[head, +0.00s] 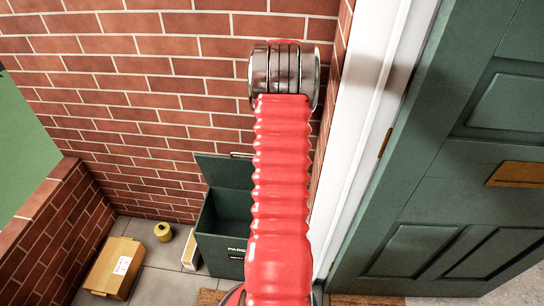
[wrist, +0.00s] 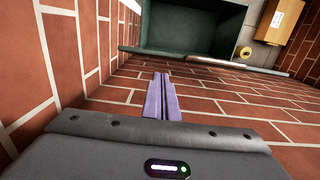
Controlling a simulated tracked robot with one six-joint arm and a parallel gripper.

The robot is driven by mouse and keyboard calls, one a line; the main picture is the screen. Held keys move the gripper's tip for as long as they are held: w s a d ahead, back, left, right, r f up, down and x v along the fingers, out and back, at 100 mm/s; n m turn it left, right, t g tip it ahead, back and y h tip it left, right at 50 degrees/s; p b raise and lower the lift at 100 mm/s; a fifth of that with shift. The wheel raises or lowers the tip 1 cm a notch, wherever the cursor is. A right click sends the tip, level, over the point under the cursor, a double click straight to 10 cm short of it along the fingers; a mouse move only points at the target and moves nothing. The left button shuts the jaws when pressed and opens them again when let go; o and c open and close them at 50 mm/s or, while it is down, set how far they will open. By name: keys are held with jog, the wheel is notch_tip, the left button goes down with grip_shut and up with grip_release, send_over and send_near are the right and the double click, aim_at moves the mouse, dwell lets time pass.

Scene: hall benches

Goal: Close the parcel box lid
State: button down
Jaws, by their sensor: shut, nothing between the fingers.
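The parcel box (head: 219,252) is dark green with white lettering on its front and stands on the paved floor by the brick wall. Its lid (head: 222,171) is open, raised at the back near the wall. My arm hides the right part of the box and lid. In the wrist view the open, dark inside of the box (wrist: 190,28) shows at the top, and the raised lid (wrist: 190,60) is a thin edge below it. My gripper (wrist: 161,78) has its purple fingers together, empty, in front of the brick wall and apart from the lid.
A cardboard parcel (head: 114,266) and a yellow roll (head: 163,232) lie left of the box. A narrow pale item (head: 191,250) stands against its left side. A low brick wall (head: 60,230) bounds the left; a green door (head: 450,190) with white frame is at right.

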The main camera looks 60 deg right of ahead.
jog(key=shift+a+f, duration=0.15)
jog(key=shift+f, duration=4.85)
